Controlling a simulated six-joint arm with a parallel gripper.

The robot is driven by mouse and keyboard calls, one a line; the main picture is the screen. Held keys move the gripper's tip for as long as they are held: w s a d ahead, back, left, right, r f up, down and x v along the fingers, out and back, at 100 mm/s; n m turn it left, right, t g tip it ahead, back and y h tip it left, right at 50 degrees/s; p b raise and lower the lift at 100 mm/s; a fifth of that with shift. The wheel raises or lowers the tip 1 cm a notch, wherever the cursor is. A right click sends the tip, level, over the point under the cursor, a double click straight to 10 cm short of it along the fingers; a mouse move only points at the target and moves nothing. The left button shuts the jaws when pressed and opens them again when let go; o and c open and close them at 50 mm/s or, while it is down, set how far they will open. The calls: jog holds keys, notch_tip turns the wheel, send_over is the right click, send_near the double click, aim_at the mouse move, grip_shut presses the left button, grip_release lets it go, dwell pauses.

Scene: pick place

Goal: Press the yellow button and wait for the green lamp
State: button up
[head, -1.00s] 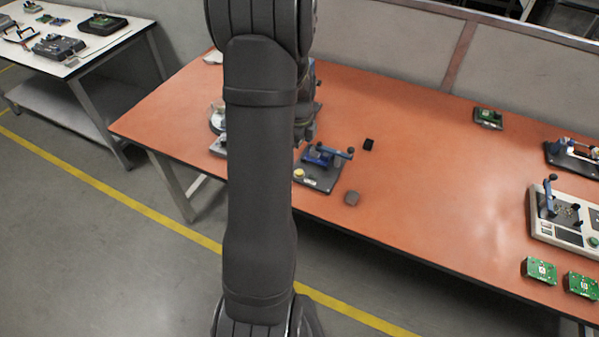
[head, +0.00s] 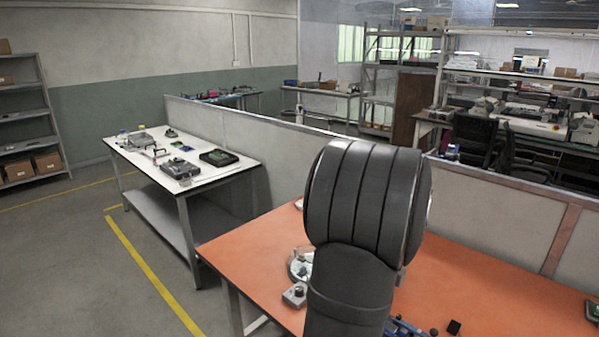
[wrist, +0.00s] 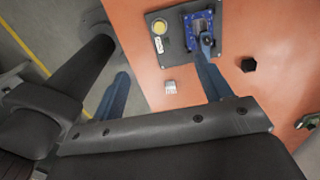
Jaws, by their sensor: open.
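The yellow button (wrist: 159,26) sits on the corner of a dark fixture plate (wrist: 172,45) at the top of the wrist view, beside a blue clamp (wrist: 199,25) with a lever. My gripper (wrist: 162,72) is open and empty, its blue fingers apart above the orange table. The button shows beyond the gap between the fingers, and I see no contact with it. In the head view, only part of the blue clamp (head: 405,328) shows at the bottom edge, and my arm hides my gripper. I cannot make out a lit green lamp.
A small grey block (wrist: 170,87) and a black piece (wrist: 249,64) lie on the orange table (wrist: 260,25). In the head view, a grey box with a dark knob (head: 295,294) and a round dish (head: 300,264) stand left of my arm. A white table (head: 215,178) stands farther left.

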grip_shut()
dwell(1.4)
